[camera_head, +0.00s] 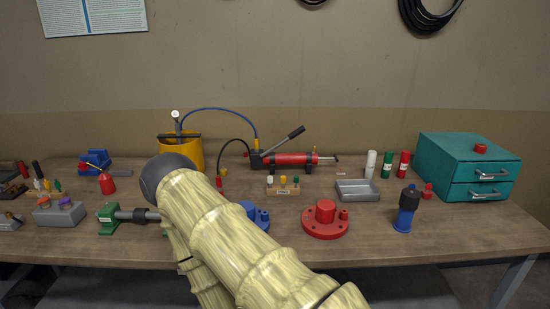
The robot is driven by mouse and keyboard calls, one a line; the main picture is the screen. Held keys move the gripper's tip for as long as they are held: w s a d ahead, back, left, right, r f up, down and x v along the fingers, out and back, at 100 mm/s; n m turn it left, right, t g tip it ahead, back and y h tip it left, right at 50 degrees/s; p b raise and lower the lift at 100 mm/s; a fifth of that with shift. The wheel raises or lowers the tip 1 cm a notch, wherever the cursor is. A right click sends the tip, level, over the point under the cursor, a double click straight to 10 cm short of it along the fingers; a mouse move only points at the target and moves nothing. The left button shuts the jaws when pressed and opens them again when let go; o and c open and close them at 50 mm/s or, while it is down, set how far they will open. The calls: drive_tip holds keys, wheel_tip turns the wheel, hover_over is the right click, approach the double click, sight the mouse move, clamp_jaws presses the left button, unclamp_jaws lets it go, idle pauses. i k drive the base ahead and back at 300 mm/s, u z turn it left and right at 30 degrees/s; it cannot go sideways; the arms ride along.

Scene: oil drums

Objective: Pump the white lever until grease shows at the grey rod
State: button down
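A red hand pump (292,159) lies on the bench, with a dark grey lever (284,141) slanting up to the right to a black grip. I see no lever that is clearly white. A grey rod (136,214) lies level in a green holder (108,217) at the front left, with a black collar on it. Its right end is close to my arm in the picture. I cannot make out grease on it. My pale, sleeved arm crosses the middle front and hides part of the bench. My gripper is not in view.
A yellow bucket (187,151) with a gauge and a blue hose stands behind my arm. A red flanged part (326,220), a metal tray (357,190), a blue bottle (406,208) and a teal drawer box (470,165) stand to the right. Small parts crowd the left.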

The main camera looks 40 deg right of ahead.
sight(174, 115)
drive_tip(key=u, duration=0.6)
drive_tip(key=i, duration=1.15)
drive_tip(key=z, duration=2.2)
